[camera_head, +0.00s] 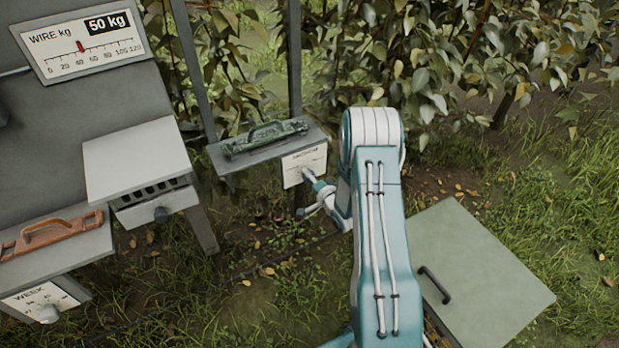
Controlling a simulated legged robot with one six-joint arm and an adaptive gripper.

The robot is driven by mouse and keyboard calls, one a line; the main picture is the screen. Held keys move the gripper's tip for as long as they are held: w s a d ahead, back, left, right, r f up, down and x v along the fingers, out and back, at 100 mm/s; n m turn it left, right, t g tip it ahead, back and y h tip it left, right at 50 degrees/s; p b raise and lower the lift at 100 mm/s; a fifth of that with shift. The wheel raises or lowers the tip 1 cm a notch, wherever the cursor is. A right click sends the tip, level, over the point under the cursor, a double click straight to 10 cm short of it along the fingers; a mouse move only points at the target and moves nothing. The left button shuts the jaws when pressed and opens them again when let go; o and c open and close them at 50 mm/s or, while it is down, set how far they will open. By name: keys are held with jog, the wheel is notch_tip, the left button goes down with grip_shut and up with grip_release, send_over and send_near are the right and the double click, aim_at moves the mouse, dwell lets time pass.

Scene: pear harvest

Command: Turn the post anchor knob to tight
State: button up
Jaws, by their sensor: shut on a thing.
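The post anchor panel (304,167) is a small white plate on the front of a grey shelf, near the middle of the view. Its printed lettering is too small to read surely. My gripper (309,178) is at the lower right of this plate, shut on the anchor knob. The knob is mostly hidden by the fingers, and its pointing direction cannot be read. My teal and white arm reaches in from the lower right.
A green tool (266,137) lies on the shelf (230,173) above the plate. A handled lid (475,270) lies right of my arm.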

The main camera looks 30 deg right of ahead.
jog(key=m, duration=0.5)
jog(key=shift+d+f+y, duration=0.15)
jog(key=shift+y, duration=0.15)
jog(key=shift+m, duration=0.3)
jog(key=o, duration=1.1)
jog(key=shift+d, duration=0.1)
jog(key=shift+o, duration=0.2)
jog(key=shift+s, duration=0.35)
jog(key=s+d, duration=0.1)
jog(key=s, duration=1)
jog(key=shift+d+r, duration=0.3)
jog(key=shift+r, duration=0.1)
